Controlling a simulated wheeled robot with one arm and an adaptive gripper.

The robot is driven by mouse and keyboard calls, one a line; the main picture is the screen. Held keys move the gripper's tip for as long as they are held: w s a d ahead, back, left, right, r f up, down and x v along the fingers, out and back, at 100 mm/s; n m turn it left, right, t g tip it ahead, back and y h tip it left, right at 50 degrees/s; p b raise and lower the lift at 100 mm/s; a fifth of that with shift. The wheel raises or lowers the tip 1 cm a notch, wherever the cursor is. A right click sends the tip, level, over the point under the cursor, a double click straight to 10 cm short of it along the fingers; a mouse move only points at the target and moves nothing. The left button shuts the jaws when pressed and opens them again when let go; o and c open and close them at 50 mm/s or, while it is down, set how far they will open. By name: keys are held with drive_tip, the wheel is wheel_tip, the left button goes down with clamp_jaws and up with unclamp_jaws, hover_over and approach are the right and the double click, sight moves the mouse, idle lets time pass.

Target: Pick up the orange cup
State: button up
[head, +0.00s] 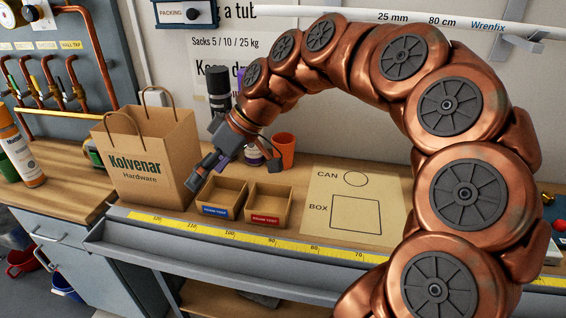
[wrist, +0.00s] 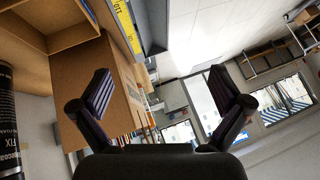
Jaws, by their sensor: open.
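The orange cup (head: 284,150) stands upright on the wooden counter in the head view, behind the small cardboard boxes and to the right of my gripper. My gripper (head: 203,172) is above the boxes, next to the paper bag, with its fingers pointing down-left. In the wrist view my gripper (wrist: 160,95) has its two fingers wide apart with nothing between them. The cup does not show in the wrist view.
A Kolvenar paper bag (head: 150,165) stands left of my gripper. Two open boxes, left (head: 222,194) and right (head: 268,203), sit in front. A CAN/BOX sheet (head: 393,206) lies bare at right. A dark can (head: 216,90) stands behind.

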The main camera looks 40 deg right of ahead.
drive_tip(key=w+d+t+y+b, duration=0.1)
drive_tip(key=w+d+t+b, duration=0.15)
drive_tip(key=w+d, duration=0.55)
drive_tip(key=m+t+h+b, duration=0.1)
drive_tip(key=t+h+b, duration=0.15)
drive_tip(key=t, duration=0.35)
approach(284, 141)
drive_tip(key=a, duration=0.2)
drive_tip(key=shift+g+y, duration=0.25)
drive_tip(key=shift+y, duration=0.2)
drive_tip(key=shift+a+r+p+x, duration=0.15)
drive_tip(key=shift+p+x, duration=0.1)
drive_tip(key=shift+x, duration=1.6)
drive_tip(key=shift+a+r+p+x, duration=0.1)
drive_tip(key=shift+a+p+x, duration=0.1)
drive_tip(key=shift+x, duration=1.65)
drive_tip(key=shift+d, duration=0.1)
drive_tip(key=shift+c, duration=0.3)
drive_tip(key=c, duration=1.1)
drive_tip(key=shift+r, duration=0.15)
